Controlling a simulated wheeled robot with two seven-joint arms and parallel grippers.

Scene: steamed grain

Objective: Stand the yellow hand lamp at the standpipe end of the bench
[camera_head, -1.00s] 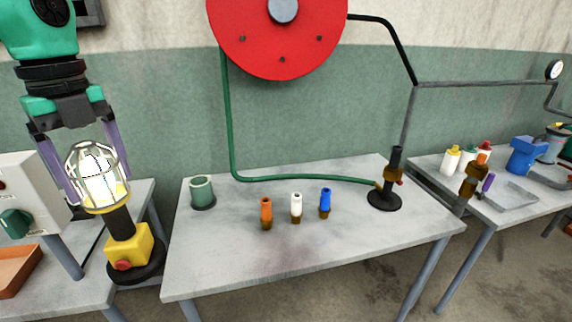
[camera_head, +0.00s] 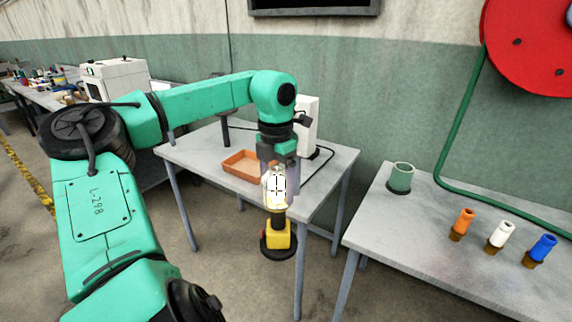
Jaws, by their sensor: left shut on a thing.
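The yellow hand lamp (camera_head: 278,236) has a lit bulb in a wire cage, a dark neck, a yellow body and a round black base. My left gripper (camera_head: 277,172) is shut on its cage from above. The lamp hangs upright in the air, in front of the right corner of the left table. The bench (camera_head: 420,245) with the green hose is to the right of the lamp, and its right part is outside the picture. The standpipe is not in view now. My right gripper is not in view.
A green cup (camera_head: 400,178) stands at the bench's left end. Orange (camera_head: 462,222), white (camera_head: 500,235) and blue (camera_head: 541,249) nozzles stand further right. An orange tray (camera_head: 243,165) lies on the left table (camera_head: 195,152). A gap separates table and bench.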

